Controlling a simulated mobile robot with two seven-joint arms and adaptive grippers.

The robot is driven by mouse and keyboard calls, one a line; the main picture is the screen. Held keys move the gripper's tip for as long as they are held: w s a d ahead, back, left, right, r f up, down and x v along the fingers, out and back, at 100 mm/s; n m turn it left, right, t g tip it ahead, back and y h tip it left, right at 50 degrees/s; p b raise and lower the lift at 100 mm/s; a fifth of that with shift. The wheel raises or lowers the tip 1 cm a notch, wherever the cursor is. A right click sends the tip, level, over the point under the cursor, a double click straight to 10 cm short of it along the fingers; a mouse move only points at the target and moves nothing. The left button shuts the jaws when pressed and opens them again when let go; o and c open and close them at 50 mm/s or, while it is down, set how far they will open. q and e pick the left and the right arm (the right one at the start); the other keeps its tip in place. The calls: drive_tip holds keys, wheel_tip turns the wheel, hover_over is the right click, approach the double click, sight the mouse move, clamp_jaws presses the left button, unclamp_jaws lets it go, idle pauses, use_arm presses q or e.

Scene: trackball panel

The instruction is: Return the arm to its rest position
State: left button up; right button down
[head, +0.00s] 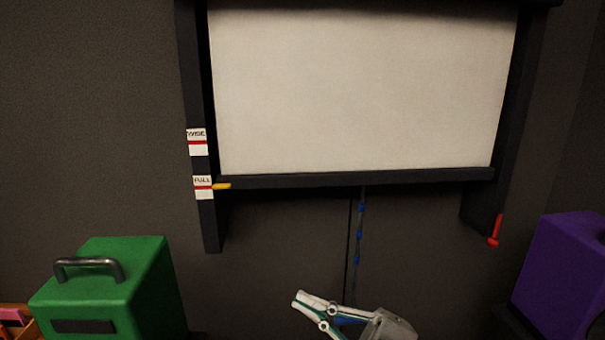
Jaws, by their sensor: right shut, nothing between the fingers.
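My right gripper (300,301) is at the bottom centre, with its fingers pointing left and shut on nothing. A thin cord with blue beads (361,235) hangs down from below the screen, and its lower part reaches toward the gripper. A blue piece shows beside the gripper's fingers; I cannot tell whether it belongs to the cord. My left gripper is not in view. The pale screen (360,90) is in a dark frame, with a yellow pointer (222,186) at its lower left beside the label marked FULL (203,182).
Another white label with a red line (197,142) is higher on the left post. A red handle (495,230) is at the lower right of the frame. A green case (110,285) stands at lower left, a purple box (565,275) at lower right. Dark wall lies behind.

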drive_tip(key=w+d+f+m+t+h, duration=0.1)
drive_tip(key=d+f+m+t+h, duration=0.5)
drive_tip(key=f+m, duration=0.4)
drive_tip(key=w+d+f+m+t+h, duration=0.1)
drive_tip(key=d+f+m+t+h, duration=0.2)
drive_tip(key=d+f+m+h, duration=0.6)
drive_tip(key=s+d+f+m+g+h, duration=0.1)
drive_tip(key=s+d+f+g, duration=0.1)
drive_tip(key=s+f, duration=0.5)
drive_tip(key=s+d+f+m+g+h, duration=0.1)
drive_tip(key=s+f, duration=0.6)
drive_tip(key=f, duration=0.8)
drive_tip(key=d+g+h, duration=0.1)
drive_tip(key=g, duration=0.1)
drive_tip(key=shift+s+d+m+g, duration=0.25)
drive_tip(key=shift+s+m+g, duration=0.05)
drive_tip(key=shift+s, duration=0.05)
